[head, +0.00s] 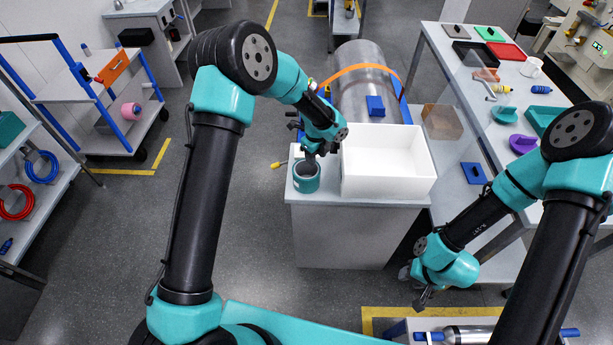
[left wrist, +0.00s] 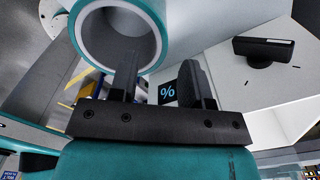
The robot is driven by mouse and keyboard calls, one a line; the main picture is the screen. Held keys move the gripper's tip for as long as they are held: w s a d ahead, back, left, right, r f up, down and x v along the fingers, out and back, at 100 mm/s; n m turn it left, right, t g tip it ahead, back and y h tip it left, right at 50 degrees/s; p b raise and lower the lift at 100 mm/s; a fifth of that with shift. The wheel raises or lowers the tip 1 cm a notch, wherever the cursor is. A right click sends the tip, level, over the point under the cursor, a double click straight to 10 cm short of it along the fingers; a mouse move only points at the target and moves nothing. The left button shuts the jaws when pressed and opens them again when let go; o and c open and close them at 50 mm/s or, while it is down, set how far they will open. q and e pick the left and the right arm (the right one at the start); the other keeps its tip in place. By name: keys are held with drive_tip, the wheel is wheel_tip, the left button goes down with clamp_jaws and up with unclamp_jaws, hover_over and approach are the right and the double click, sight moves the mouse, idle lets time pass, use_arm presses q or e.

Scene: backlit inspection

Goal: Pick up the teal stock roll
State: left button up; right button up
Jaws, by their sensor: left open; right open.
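The teal stock roll (head: 306,185) stands on the left front part of the white cabinet top (head: 375,201), its hollow end facing up. In the left wrist view the roll (left wrist: 158,40) fills the upper left as a teal ring with a pale inner wall. My left gripper (head: 313,153) is open and empty beside the roll's upper right. One finger of my left gripper (left wrist: 158,78) overlaps the roll's rim in the wrist view; I cannot tell whether it touches. My right gripper (head: 424,299) is open, low at the right, away from the roll.
A white open box (head: 388,187) stands right of the roll on the same cabinet. A yellow-handled tool (head: 279,165) shows left of the roll. Behind is a large metal cylinder (head: 365,85). A table (head: 455,95) with coloured parts stands at right.

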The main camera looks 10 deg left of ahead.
use_arm(q)
drive_tip(key=shift+f, duration=0.75)
drive_tip(key=shift+f, duration=2.6)
drive_tip(key=shift+c, duration=0.2)
clamp_jaws()
drive_tip(key=shift+w, duration=0.1)
